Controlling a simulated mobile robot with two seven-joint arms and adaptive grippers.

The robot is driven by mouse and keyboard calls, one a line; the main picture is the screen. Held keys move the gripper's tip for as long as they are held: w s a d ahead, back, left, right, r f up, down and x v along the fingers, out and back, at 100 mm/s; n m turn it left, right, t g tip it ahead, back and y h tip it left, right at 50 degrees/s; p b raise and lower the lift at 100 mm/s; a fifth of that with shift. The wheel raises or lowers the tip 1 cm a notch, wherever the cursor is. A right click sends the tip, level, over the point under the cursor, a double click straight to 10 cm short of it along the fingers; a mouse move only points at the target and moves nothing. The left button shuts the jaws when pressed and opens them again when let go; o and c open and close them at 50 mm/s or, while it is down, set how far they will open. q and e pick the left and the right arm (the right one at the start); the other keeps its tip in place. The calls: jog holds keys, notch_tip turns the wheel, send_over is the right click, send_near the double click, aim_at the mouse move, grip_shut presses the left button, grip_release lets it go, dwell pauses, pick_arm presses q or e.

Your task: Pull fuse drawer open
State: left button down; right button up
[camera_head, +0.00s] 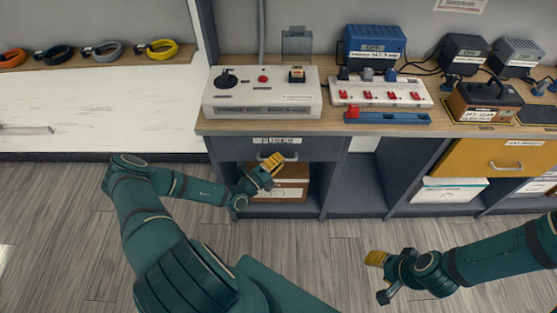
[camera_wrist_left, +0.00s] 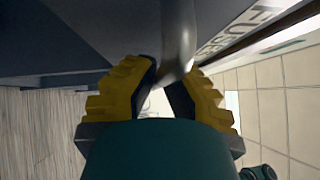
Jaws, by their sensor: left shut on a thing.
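The fuse drawer (camera_head: 230,149) is a dark grey front under the left part of the wooden counter, with a white FUSES label (camera_head: 277,141). It looks flush with the cabinet. Its metal handle (camera_head: 290,157) is partly covered by my left gripper (camera_head: 272,162). In the left wrist view, the yellow fingers of my left gripper (camera_wrist_left: 163,85) are shut on the grey handle bar (camera_wrist_left: 178,35), with the label beside it. My right gripper (camera_head: 378,277) is open and empty above the floor at the lower right, apart from the furniture.
A white control box (camera_head: 262,108) and a power strip (camera_head: 380,94) stand on the counter (camera_head: 335,125). Below the drawer is a brown box (camera_head: 290,190) in a cubby. A yellow drawer (camera_head: 480,158) is at the right. The floor (camera_head: 320,245) in front is clear.

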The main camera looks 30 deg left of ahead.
pick_arm(q)
jog(key=shift+s+d, duration=0.1)
jog(key=s+d+p, duration=0.3)
jog(key=s+d, duration=0.3)
jog(key=s, duration=0.4)
jog(key=s+d+p, duration=0.3)
jog(key=s+d, duration=0.3)
jog(key=s, duration=0.4)
jog(key=shift+s+d+p, duration=0.15)
jog(key=shift+d+p, duration=0.15)
jog(key=shift+p, duration=0.05)
jog(key=shift+r, duration=0.1)
jog(key=c, duration=1)
grip_release()
jog(key=v, duration=1.2)
